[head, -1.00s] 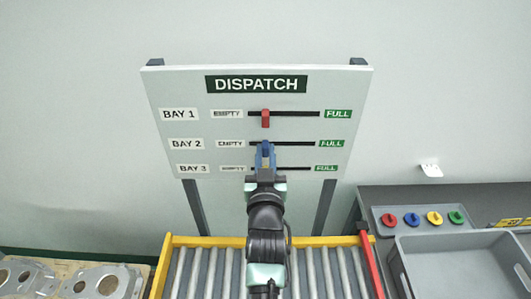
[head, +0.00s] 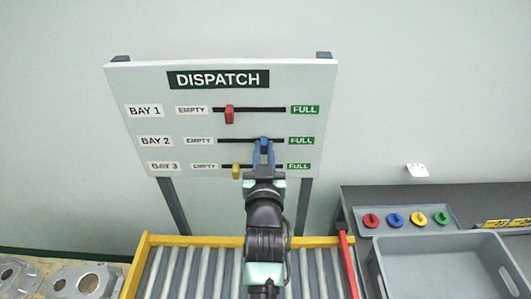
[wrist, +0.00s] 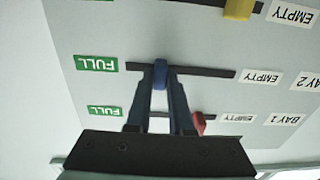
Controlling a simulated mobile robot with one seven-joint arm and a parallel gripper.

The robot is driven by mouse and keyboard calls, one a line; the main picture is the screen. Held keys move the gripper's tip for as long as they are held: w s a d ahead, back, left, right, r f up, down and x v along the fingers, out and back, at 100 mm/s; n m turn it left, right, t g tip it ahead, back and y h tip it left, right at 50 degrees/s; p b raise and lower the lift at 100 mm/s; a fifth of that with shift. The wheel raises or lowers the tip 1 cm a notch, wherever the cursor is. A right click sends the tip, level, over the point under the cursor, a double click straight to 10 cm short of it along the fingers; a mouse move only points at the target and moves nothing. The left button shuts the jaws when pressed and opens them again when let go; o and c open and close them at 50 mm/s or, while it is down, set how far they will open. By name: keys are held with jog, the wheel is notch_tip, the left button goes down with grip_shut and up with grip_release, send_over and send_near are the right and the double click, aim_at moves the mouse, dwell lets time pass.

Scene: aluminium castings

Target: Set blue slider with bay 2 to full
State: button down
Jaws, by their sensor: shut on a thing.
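The blue slider (head: 264,140) sits in the bay 2 slot, right of the middle and short of the slot's right end by the green FULL label (head: 300,141). My gripper (head: 264,152) is shut on it, with a finger on each side. In the wrist view, where the board appears upside down, the blue slider (wrist: 160,77) is between the blue fingertips, nearer the FULL label (wrist: 97,63) than EMPTY.
The red slider (head: 229,114) of bay 1 and the yellow slider (head: 236,171) of bay 3 stand toward EMPTY. A roller conveyor (head: 190,272) lies below the board (head: 120,85). At right are a grey bin (head: 440,245) and several coloured knobs.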

jog(key=shift+d+h, duration=0.25)
jog(key=shift+h, duration=0.15)
jog(key=c, duration=1.2)
grip_release()
jog(key=o, duration=0.4)
jog(key=shift+d, duration=0.2)
jog(key=shift+a, duration=0.25)
jog(key=s+b, duration=0.3)
jog(key=s, duration=1)
jog(key=shift+b, duration=0.35)
jog(key=shift+d, duration=0.1)
